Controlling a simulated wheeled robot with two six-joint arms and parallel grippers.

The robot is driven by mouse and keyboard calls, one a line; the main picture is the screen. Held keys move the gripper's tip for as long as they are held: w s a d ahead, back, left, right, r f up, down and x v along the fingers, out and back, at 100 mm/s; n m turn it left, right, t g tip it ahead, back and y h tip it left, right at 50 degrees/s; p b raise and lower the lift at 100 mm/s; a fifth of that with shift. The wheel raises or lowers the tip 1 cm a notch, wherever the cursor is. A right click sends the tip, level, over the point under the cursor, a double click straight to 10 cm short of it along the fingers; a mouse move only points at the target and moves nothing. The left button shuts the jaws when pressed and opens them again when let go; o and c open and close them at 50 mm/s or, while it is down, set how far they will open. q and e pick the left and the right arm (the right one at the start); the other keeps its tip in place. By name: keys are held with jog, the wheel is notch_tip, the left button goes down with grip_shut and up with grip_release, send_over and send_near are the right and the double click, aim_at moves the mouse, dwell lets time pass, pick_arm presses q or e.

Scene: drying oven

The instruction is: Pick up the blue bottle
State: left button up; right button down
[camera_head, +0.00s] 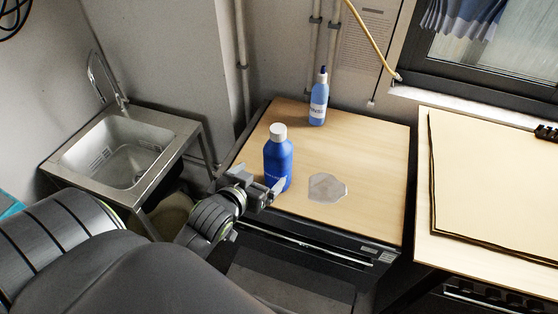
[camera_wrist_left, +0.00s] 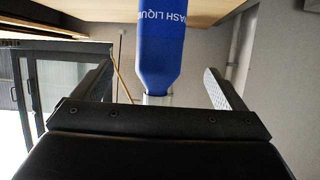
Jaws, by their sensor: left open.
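A blue bottle (camera_head: 278,166) with a white cap stands upright on the wooden top near its front left part. My left gripper (camera_head: 261,181) is open at the bottle's near side, low on its body. In the left wrist view the blue bottle (camera_wrist_left: 160,50) appears upside down, between the two spread fingers (camera_wrist_left: 160,88), with room on both sides. I cannot tell how deep it sits between them. My right gripper is not in view.
A light blue spray bottle (camera_head: 318,104) stands behind on the wooden top (camera_head: 365,160). A grey flat patch (camera_head: 327,187) lies right of the blue bottle. A sink (camera_head: 115,150) is at left, another table (camera_head: 490,190) at right. The top's right part is clear.

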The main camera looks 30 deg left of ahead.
aim_at(273, 165)
pick_arm(q)
jog(key=p+x, duration=0.1)
jog(key=x, duration=0.6)
jog(key=shift+w+d, duration=0.1)
jog(key=shift+f+p+x, duration=0.25)
jog(key=shift+p+x, duration=0.6)
jog(key=shift+x, duration=1)
jog(key=shift+w+f, duration=0.35)
jog(key=shift+w, duration=0.2)
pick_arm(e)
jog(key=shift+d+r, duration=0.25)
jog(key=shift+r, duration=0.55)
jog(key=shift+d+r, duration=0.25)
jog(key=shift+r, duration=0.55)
pick_arm(q)
jog(key=c, duration=1.3)
jog(key=shift+r, duration=0.1)
jog(key=shift+c, duration=1.2)
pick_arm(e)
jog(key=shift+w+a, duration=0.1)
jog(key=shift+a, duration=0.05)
